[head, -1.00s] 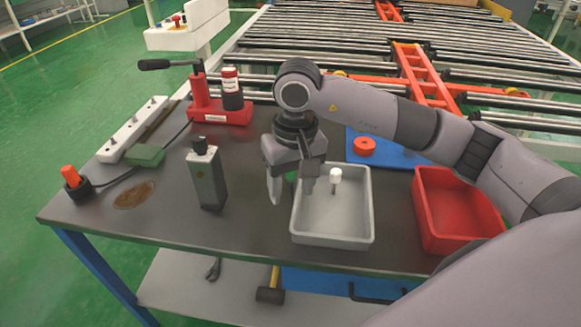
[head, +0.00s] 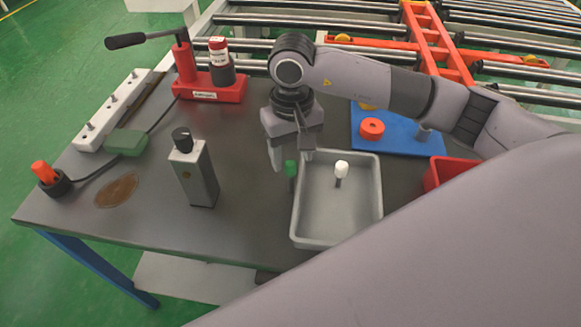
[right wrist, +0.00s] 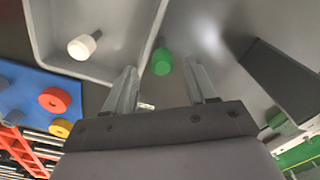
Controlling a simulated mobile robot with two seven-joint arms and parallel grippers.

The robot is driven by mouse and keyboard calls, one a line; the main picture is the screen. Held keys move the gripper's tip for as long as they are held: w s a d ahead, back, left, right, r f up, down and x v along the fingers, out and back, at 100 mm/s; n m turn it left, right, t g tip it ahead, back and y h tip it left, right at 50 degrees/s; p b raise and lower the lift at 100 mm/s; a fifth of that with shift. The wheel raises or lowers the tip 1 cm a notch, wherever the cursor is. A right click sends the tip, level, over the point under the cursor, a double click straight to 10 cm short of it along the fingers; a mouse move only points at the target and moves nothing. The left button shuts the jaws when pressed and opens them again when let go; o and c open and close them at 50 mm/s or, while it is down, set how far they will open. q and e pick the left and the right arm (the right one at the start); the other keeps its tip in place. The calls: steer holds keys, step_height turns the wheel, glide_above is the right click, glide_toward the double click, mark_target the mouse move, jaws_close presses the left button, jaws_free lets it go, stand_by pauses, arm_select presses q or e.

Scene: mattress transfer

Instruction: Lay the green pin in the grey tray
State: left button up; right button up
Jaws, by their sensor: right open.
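The green pin (head: 291,168) stands upright on the dark table, just outside the left wall of the grey tray (head: 336,239). It has a green head and a dark shank. My right gripper (head: 291,171) is open above it, one finger on each side. In the right wrist view the green pin (right wrist: 162,62) shows between the open fingertips (right wrist: 163,69), apart from both, with the tray rim beside it. A white-headed pin (head: 341,170) stands in the tray. My left gripper is not in view.
A grey box with a black knob (head: 197,178) stands left of my gripper. A blue board (head: 400,143) with a red ring (head: 372,128) lies behind the tray. A red bin (head: 447,172) is at right, partly hidden by my arm. A red press (head: 205,90) stands at the back.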

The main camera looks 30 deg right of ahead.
mark_target(290, 163)
steer(key=shift+s+a+f, duration=0.1)
steer(key=shift+f, duration=0.85)
steer(key=shift+s+a+f, duration=0.1)
steer(key=shift+f, duration=0.8)
steer(key=shift+w, duration=0.1)
jaws_close()
steer(key=shift+r, duration=0.15)
